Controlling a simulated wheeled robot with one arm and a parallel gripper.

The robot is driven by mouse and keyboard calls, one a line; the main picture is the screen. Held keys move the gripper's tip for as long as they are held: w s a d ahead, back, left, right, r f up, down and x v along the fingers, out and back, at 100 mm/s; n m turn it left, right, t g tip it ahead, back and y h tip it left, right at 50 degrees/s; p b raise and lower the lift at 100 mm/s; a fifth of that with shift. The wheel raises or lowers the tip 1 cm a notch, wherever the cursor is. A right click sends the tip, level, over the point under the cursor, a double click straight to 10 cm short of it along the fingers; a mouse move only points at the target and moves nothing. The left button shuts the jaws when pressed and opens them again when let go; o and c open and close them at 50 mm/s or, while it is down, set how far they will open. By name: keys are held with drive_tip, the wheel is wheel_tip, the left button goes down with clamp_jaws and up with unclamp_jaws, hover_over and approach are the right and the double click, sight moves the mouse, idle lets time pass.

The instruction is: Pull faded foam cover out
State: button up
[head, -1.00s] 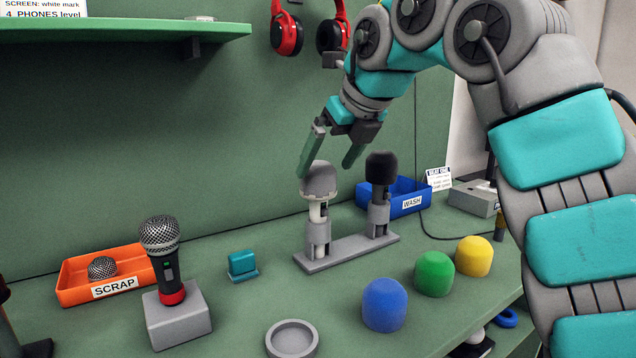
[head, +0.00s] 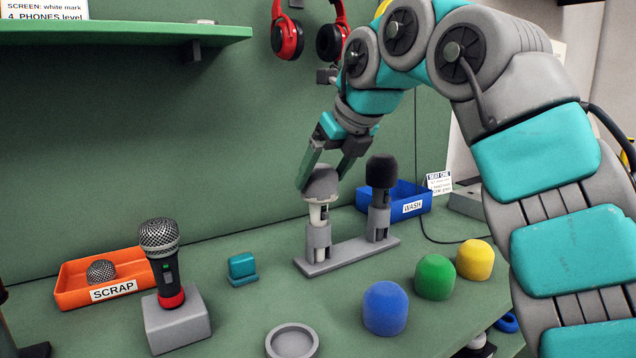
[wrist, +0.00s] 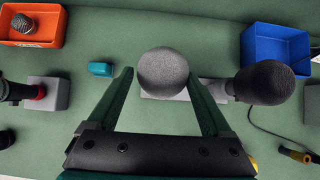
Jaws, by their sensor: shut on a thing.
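The faded light-grey foam cover (head: 321,184) sits on top of a white microphone (head: 318,213), upright in the left holder of a grey two-post stand (head: 345,258). My gripper (head: 322,177) is shut on the cover, one green finger at each side. In the wrist view the cover (wrist: 163,72) shows as a grey ball between the fingers; the microphone under it is hidden there. A dark foam cover (head: 382,171) is on a second microphone in the right holder, close beside my right finger.
The blue WASH bin (head: 412,196) stands behind the stand at right. The orange SCRAP bin (head: 72,294) is at left. Blue (head: 385,307), green (head: 435,277) and yellow (head: 475,259) foam covers stand in front. A black microphone (head: 166,270) stands on a grey block. A shelf (head: 120,36) overhangs at upper left.

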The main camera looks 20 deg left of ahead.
drive_tip(key=c, duration=0.5)
drive_tip(key=shift+o, duration=0.2)
drive_tip(key=shift+r+p, duration=0.4)
drive_tip(key=shift+r, duration=0.05)
